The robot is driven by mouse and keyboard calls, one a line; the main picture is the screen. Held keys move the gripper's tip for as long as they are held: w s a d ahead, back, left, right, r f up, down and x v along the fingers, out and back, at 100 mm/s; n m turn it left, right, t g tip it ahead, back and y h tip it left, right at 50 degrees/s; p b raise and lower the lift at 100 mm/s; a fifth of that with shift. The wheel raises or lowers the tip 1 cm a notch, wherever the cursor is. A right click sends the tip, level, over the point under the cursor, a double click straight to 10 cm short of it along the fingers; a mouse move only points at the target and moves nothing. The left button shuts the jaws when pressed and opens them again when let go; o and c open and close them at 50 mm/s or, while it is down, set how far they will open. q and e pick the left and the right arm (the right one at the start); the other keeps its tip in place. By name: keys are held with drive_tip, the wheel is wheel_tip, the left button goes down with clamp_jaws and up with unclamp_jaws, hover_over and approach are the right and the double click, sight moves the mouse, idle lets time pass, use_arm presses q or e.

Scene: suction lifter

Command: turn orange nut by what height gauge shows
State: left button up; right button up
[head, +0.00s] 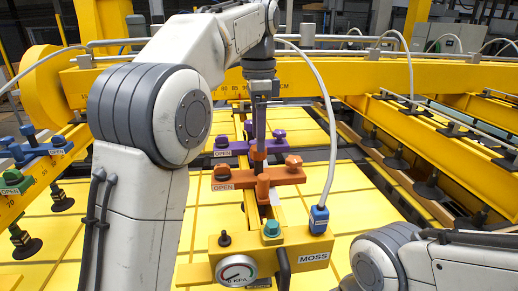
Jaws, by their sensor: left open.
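An orange clamp bar (238,178) lies across a yellow rail in the middle of the head view. An orange nut-like knob (293,161) stands on its right end, and a darker orange knob (222,171) stands at its left end above an OPEN label. An orange upright block (263,187) sits at the bar's middle. My left gripper (259,152) points down over the bar's middle, open; its fingertips partly merge with the orange and purple parts behind, so contact cannot be told. A scale with numbers and CM (281,85) runs along the yellow beam; its pointer is not clear. My right gripper is out of view.
A purple clamp bar (238,148) lies just behind the orange one. In front stands a yellow MOSS box (285,262) with a kPa dial (236,271) and blue hose plug (319,219). Yellow side beams with black suction cups flank the yellow panels.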

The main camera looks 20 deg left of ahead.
sight(259, 161)
use_arm(q)
drive_tip(key=shift+f, duration=1.45)
clamp_jaws()
drive_tip(key=n+p, duration=0.2)
drive_tip(key=n, duration=0.1)
drive_tip(key=shift+r, duration=0.15)
drive_tip(key=n+p, duration=0.3)
drive_tip(key=n, duration=0.2)
drive_tip(key=shift+n, duration=0.4)
drive_tip(key=n+p, duration=0.1)
drive_tip(key=n, duration=0.3)
drive_tip(key=shift+n+p, duration=0.85)
drive_tip(key=shift+n, duration=1.65)
